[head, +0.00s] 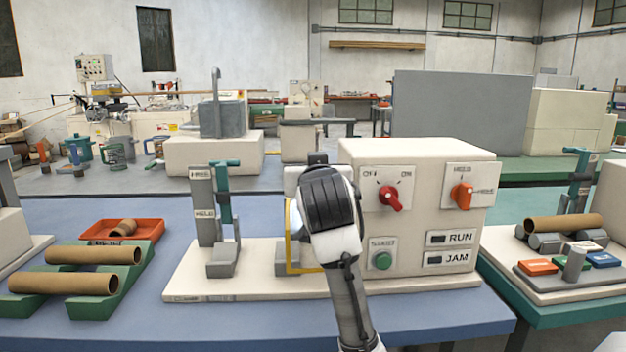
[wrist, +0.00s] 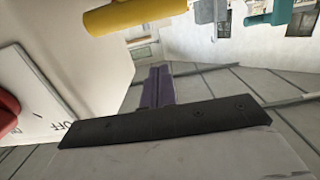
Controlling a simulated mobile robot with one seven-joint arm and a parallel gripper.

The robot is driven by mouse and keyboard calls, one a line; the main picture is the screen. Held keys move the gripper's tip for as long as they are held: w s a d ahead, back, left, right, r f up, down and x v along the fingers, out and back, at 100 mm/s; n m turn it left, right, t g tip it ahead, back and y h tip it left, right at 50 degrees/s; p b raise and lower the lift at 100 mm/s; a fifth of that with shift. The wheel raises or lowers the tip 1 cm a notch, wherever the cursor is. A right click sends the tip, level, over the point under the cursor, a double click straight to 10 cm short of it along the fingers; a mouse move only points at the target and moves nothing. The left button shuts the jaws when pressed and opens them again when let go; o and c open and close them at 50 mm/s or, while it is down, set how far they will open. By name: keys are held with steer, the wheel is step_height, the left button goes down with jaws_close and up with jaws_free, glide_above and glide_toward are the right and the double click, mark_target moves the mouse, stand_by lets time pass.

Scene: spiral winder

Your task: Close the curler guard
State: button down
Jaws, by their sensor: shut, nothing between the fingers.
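The curler guard shows in the head view only as a yellow-edged frame (head: 289,238) on the left side of the cream machine box (head: 430,165). My arm hides most of it, so I cannot tell how far it is open. In the wrist view a yellow bar (wrist: 130,14), likely part of the guard, crosses the top. My gripper (wrist: 158,72) is shut and empty, its purple-grey fingers below the yellow bar with a visible gap in the picture. In the head view my wrist hides the fingers.
The box front has a red knob (head: 390,197), an orange knob (head: 461,196) and a green button (head: 382,260). The panel is close on the left in the wrist view. A grey and teal lever stand (head: 215,210) stands left. Cardboard tubes (head: 92,254) lie on a green rack.

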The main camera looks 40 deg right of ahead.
steer(key=f+b, duration=0.1)
steer(key=s+a+f+t+h+b, duration=0.1)
steer(key=f+b, duration=0.1)
steer(key=s+f+t+b, duration=0.1)
steer(key=shift+a+f+b, duration=0.2)
steer(key=shift+b, duration=0.2)
steer(key=shift+s+a+f+t+h, duration=0.2)
steer(key=shift+s+f+t+h, duration=0.15)
steer(key=shift+f+t, duration=0.1)
steer(key=shift+s+f, duration=0.1)
steer(key=shift+f, duration=0.2)
steer(key=shift+f, duration=0.1)
steer(key=r+p, duration=0.1)
steer(key=w+r+p, duration=0.1)
steer(key=r, duration=0.1)
steer(key=r+p, duration=0.1)
steer(key=p, duration=0.1)
steer(key=shift+w+d+r, duration=0.15)
steer(key=shift+d+r, duration=0.1)
steer(key=shift+r, duration=0.05)
steer(key=f+v, duration=0.1)
steer(key=v, duration=0.9)
steer(key=shift+b, duration=0.3)
steer(key=shift+d, duration=0.1)
